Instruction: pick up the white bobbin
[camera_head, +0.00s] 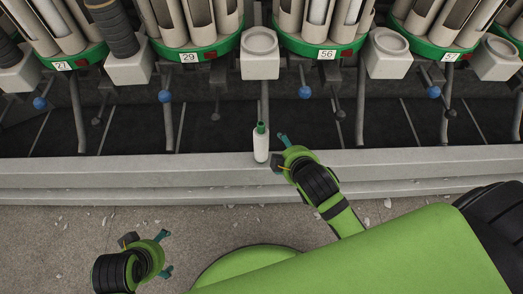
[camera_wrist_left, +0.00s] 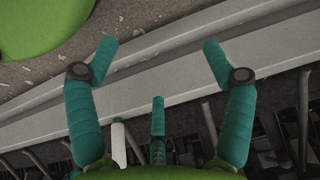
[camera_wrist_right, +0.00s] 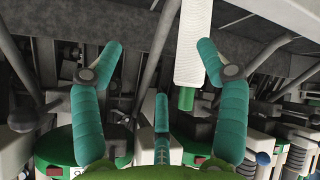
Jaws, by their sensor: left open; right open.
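The white bobbin (camera_head: 261,147) with a green tip stands upright at the grey ledge in the head view. My right gripper (camera_head: 278,153) is open just to its right, with the fingers beside it. In the right wrist view the bobbin (camera_wrist_right: 193,45) appears tip down, next to the right-hand finger and partly covered by it. Its green tip (camera_wrist_right: 186,99) shows there. I cannot tell whether they touch. My left gripper (camera_head: 165,254) is open and empty over the floor at lower left. In the left wrist view a white piece (camera_wrist_left: 119,148) shows low down, partly hidden.
The grey ledge (camera_head: 120,172) runs across in front of the winder. Behind it are thin metal arms with blue knobs (camera_head: 305,92), white cup holders (camera_head: 260,65) and green-rimmed units holding several tubes. The floor (camera_head: 60,235) at lower left is clear apart from scraps.

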